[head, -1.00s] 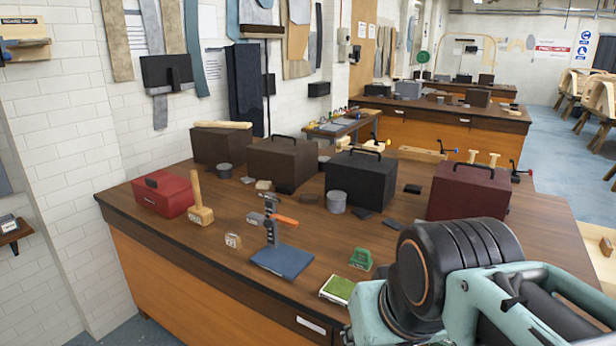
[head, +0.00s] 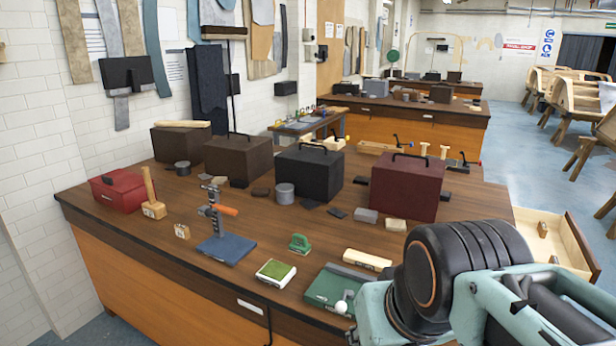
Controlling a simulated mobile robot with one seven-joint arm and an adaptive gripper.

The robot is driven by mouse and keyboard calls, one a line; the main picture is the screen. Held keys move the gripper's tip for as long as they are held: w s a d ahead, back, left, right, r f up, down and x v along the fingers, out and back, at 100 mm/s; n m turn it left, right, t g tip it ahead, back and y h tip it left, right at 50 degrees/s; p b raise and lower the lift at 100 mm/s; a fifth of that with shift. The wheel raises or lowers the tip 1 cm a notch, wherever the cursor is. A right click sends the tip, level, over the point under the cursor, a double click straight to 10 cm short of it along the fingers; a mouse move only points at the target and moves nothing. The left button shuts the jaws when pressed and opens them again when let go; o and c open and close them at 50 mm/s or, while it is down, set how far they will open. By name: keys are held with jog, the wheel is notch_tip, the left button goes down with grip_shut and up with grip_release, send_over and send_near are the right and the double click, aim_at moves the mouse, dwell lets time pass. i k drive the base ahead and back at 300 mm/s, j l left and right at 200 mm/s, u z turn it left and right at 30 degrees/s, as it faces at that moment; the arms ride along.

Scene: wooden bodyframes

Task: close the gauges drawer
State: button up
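An open drawer (head: 578,246) of pale wood juts out at the right end of the near workbench in the head view. Small wooden pieces (head: 543,229) lie inside it. I cannot read any label on it, so I cannot tell whether it is the gauges drawer. My arm crosses the lower right of the picture and hides part of the bench by the drawer. My gripper is out of view.
The near workbench (head: 150,225) carries dark boxes, a maroon box (head: 405,188), a red toolbox (head: 118,190), a mallet (head: 152,200) and a blue-based stand (head: 226,248). Blue floor (head: 520,170) lies clear beyond the drawer. Wooden frames (head: 570,92) stand at the far right.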

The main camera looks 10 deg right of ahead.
aim_at(564, 240)
jog(key=k+l+z, duration=0.1)
jog(key=l, duration=0.35)
jog(key=k+l+z, duration=0.1)
jog(key=l, duration=0.35)
jog(key=k+l+z, duration=0.1)
jog(key=l, duration=0.4)
jog(key=k+l, duration=0.2)
jog(key=l, duration=0.25)
jog(key=k+l+z, duration=0.15)
jog(key=l, duration=0.35)
jog(key=l+z, duration=0.1)
jog(key=l, duration=0.8)
jog(key=i+l+z, duration=0.1)
jog(key=l, duration=0.75)
